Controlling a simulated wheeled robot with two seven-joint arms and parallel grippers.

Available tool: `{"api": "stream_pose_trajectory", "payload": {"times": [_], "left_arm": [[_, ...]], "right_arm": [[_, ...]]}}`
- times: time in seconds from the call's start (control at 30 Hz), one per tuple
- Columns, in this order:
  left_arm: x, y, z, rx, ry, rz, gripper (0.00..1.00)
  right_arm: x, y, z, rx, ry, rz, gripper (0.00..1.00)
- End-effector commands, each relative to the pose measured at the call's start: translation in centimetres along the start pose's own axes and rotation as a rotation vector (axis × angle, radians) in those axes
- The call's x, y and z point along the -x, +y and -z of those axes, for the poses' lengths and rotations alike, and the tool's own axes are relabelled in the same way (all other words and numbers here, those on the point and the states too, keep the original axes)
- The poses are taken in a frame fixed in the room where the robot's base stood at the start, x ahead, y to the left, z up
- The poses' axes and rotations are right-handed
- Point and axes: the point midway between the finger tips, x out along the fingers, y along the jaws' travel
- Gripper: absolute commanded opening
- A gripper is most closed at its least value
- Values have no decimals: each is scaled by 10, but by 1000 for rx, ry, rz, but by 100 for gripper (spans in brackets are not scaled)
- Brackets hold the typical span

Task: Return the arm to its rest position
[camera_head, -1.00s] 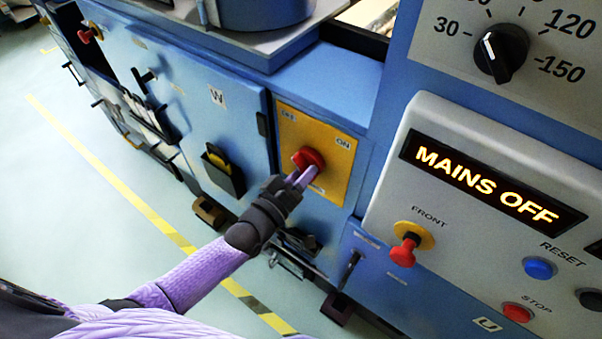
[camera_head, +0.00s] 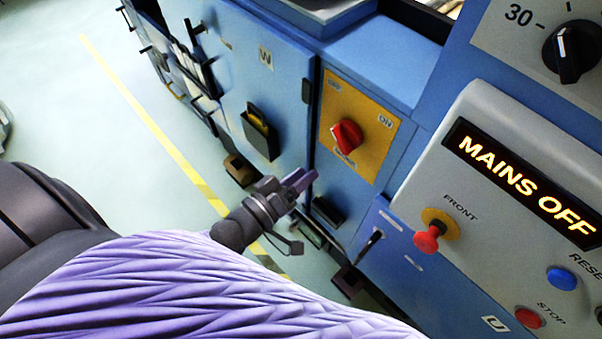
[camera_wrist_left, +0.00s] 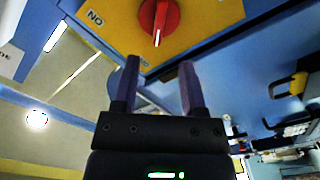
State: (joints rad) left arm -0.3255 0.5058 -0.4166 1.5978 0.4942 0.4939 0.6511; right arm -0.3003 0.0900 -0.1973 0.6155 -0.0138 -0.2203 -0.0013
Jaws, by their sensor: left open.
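My left gripper (camera_head: 300,182) is in the head view, below and left of the red rotary switch (camera_head: 346,136), apart from it. The left wrist view shows its two fingers (camera_wrist_left: 158,88) spread with nothing between them. The red switch (camera_wrist_left: 158,18) shows beyond the fingertips there, on its yellow plate (camera_wrist_left: 205,32). In the head view the yellow plate (camera_head: 378,146) carries an ON label at the upper right. My right gripper is not in view.
A grey control panel (camera_head: 480,130) at the right shows a lit MAINS OFF display (camera_head: 520,182). A red FRONT button (camera_head: 428,238) sticks out of it. A small black holder (camera_head: 260,135) hangs on the blue cabinet door (camera_head: 235,85). Open floor with a yellow line (camera_head: 150,120) lies left.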

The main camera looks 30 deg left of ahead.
Motion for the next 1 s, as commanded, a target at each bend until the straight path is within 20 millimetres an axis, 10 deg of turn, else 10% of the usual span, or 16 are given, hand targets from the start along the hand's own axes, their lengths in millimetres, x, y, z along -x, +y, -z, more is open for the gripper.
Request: {"api": "stream_pose_trajectory", "payload": {"times": [0.27,0.43,0.6,0.7,0.83,1.0], "left_arm": [[0,-3,-2,-4,-4,7,54],[22,-84,-68,-178,-176,224,54],[109,-196,-187,-427,-621,550,54],[176,-228,-247,-510,-919,659,54],[246,-238,-297,-554,-1228,708,54],[282,-233,-316,-566,-1389,708,54]], "right_arm": [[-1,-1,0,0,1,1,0],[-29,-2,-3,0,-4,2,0],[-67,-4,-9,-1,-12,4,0],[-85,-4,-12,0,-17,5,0],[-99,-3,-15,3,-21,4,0],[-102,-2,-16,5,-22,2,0]]}}
